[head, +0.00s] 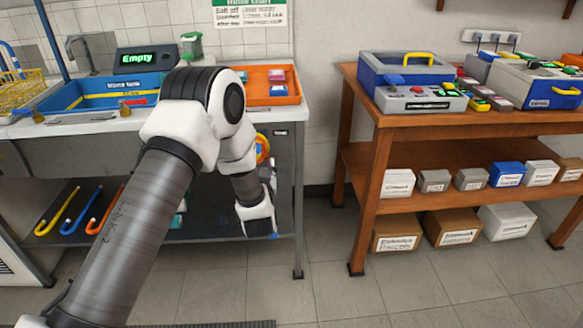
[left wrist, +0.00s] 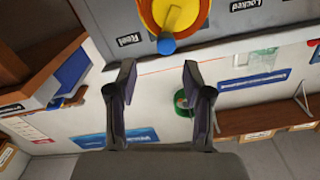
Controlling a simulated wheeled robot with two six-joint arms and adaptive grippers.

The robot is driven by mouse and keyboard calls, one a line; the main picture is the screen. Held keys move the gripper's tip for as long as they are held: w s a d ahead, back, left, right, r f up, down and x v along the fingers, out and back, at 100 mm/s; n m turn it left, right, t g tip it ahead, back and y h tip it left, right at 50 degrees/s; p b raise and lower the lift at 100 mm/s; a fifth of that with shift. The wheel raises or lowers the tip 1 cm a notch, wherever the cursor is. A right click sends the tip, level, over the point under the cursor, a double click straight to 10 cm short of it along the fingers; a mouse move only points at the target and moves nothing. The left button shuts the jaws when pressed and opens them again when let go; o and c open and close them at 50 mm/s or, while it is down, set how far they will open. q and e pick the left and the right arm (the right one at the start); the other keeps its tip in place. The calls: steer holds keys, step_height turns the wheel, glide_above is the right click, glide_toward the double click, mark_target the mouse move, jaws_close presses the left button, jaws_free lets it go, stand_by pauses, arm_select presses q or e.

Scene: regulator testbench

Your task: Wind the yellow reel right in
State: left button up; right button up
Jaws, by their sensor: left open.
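The yellow reel (left wrist: 199,12) is at the top of the left wrist view, cut off by the frame edge. In the head view the reel (head: 262,148) is partly hidden behind my left arm on the sink bench's side. My left gripper (left wrist: 160,72) is open and empty, its fingers apart just short of the blue knob, not touching it. My right gripper is not in view.
The sink bench holds a blue basin (head: 105,92) and an orange tray (head: 283,98). A wooden table (head: 440,120) with devices stands to the right. The floor between them is clear.

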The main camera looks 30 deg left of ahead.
arm_select(q)
steer(key=x, duration=0.8)
steer(key=shift+s+a, duration=0.15)
steer(key=shift+a, duration=0.2)
steer(key=shift+c, duration=0.4)
jaws_close()
